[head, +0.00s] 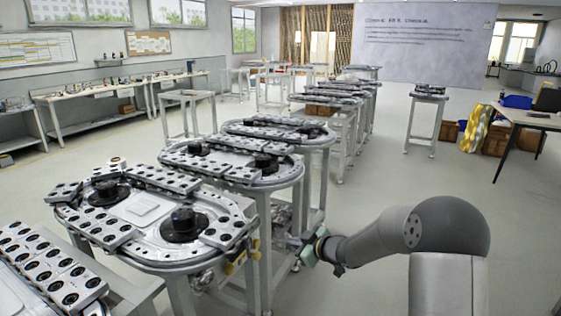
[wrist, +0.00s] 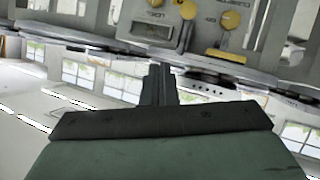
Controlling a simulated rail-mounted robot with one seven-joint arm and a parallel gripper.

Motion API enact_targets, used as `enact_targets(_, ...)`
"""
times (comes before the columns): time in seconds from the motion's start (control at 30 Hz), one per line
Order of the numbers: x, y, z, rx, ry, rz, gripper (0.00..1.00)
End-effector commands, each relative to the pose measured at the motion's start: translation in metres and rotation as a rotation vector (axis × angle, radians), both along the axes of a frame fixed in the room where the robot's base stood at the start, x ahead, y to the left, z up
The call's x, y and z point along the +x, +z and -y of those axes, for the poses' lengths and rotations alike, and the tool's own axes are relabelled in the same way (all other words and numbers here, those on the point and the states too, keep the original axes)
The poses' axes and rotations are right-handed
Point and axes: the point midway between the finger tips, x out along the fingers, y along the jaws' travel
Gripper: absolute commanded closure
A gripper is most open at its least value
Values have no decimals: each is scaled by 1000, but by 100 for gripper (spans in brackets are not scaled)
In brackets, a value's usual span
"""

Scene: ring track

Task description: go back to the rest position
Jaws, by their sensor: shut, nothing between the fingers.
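My arm reaches from the lower right toward the left in the head view. My gripper (head: 296,243) is beside the near ring-track station (head: 140,245), on its right side and lower than its top. In the wrist view my gripper (wrist: 160,72) is shut, its two fingers together with nothing between them. Beyond the fingertips the wrist view shows the station's side panel (wrist: 155,30) with yellow knobs. The picture there is tilted, with windows low in the frame. I cannot tell whether the fingertips touch the panel.
More ring-track stations (head: 230,165) stand in a row toward the back. A small stand (head: 430,95) and a table (head: 530,118) with boxes and a yellow item beneath are at the right. Benches (head: 120,95) line the left wall. The floor right of the row is clear.

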Motion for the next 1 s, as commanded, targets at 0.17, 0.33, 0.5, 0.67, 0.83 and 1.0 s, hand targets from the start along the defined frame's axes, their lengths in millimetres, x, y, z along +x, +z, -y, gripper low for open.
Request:
enact_targets(0.17,-48,46,58,-218,-399,-148,100)
enact_targets(0.33,-157,65,110,-328,-736,-423,100)
enact_targets(0.5,-283,65,121,-331,-916,-751,100)
enact_targets(0.67,-374,61,107,-292,-951,-1010,100)
enact_targets(0.83,-420,59,94,-262,-938,-1154,100)
enact_targets(1.0,-427,59,91,-258,-933,-1180,100)
